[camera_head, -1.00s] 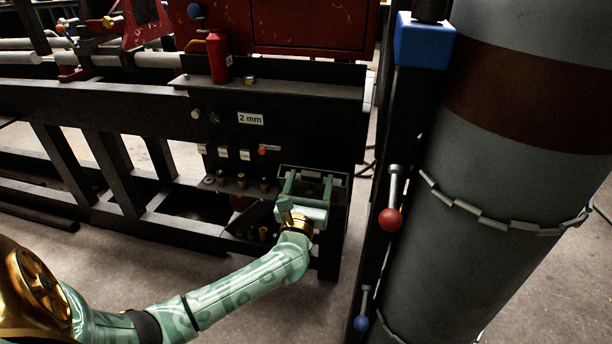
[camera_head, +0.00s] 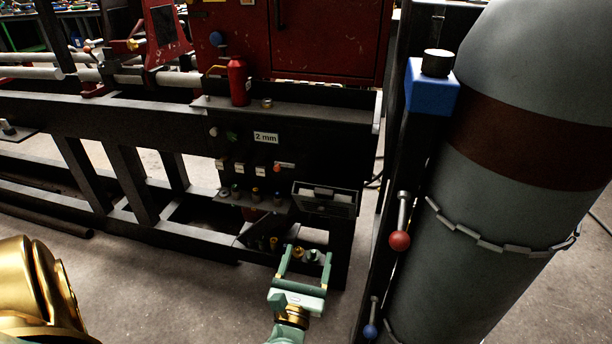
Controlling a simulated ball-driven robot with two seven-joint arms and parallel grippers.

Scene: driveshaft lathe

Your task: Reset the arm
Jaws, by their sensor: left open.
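My left gripper (camera_head: 304,266) is pale green with a gold wrist ring. It is at the lower middle of the head view, its two fingers apart and pointing away from me toward the lathe's base. Nothing shows held between the fingers; several small fittings of the lathe show behind them. A dark tray with pale items in it (camera_head: 325,199) is on the lathe's front panel, above and beyond the fingertips, apart from them. My right gripper is not in view.
The black lathe frame (camera_head: 110,122) spans the left and middle, with a "2 mm" label (camera_head: 266,138) on its panel. A red bottle (camera_head: 238,82) stands on its ledge. A big grey cylinder (camera_head: 490,230) chained at right limits room. Bare floor (camera_head: 170,290) lies at lower left.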

